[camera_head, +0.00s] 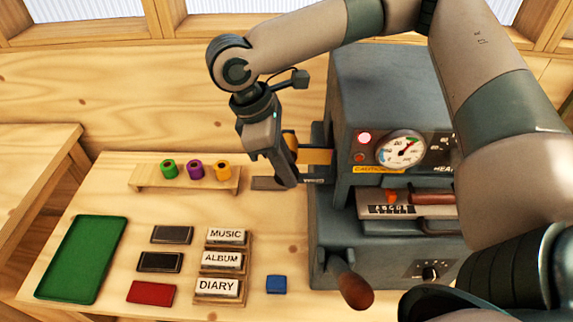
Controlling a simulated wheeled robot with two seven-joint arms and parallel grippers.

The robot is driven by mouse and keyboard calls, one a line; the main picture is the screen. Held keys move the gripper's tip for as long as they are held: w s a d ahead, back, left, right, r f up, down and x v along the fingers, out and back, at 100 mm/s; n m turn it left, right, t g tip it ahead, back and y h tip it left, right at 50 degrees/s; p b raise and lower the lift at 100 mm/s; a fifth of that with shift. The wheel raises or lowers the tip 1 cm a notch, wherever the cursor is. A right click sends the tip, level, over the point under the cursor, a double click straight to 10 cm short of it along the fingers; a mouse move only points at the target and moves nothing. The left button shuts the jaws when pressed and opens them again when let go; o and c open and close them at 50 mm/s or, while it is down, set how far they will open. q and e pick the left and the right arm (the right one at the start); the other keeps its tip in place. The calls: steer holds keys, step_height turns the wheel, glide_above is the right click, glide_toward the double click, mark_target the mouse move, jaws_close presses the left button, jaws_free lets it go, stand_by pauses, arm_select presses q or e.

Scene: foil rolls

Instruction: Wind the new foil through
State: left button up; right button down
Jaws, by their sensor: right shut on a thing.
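My right gripper (285,184) is beside the left side of the grey foil press (375,95), its fingers pointing down. It is shut on the gold foil (316,156), which shows on both sides of the fingers and reaches the press's side. The exact grip is partly hidden by the fingers. My left gripper is not in view.
A green tray (82,258), dark blocks, a red block (151,293), a blue block (276,284) and lettered plates (222,260) lie on the bench.

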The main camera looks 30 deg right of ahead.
steer(key=shift+s+d+t+y+p, duration=0.15)
steer(key=shift+t+y+p, duration=0.15)
steer(key=shift+y+p, duration=0.25)
steer(key=shift+s+d+t+y+p, duration=0.1)
steer(key=shift+t+y+p, duration=0.2)
steer(key=shift+y+p, duration=0.25)
steer(key=shift+d+f+t+y+p, duration=0.1)
steer(key=shift+t+y+p, duration=0.5)
steer(key=shift+y, duration=0.5)
steer(key=c, duration=1.6)
jaws_free()
steer(key=shift+s+d+r+b, duration=0.2)
steer(key=shift+r+b, duration=0.35)
steer(key=shift+r, duration=2.35)
steer(key=shift+s+d+r+b, duration=0.1)
steer(key=shift+d+r+b, duration=0.4)
steer(key=shift+r, duration=2.35)
steer(key=shift+s+d+r+b, duration=0.15)
steer(key=shift+r+b, duration=0.5)
steer(key=shift+r, duration=2.25)
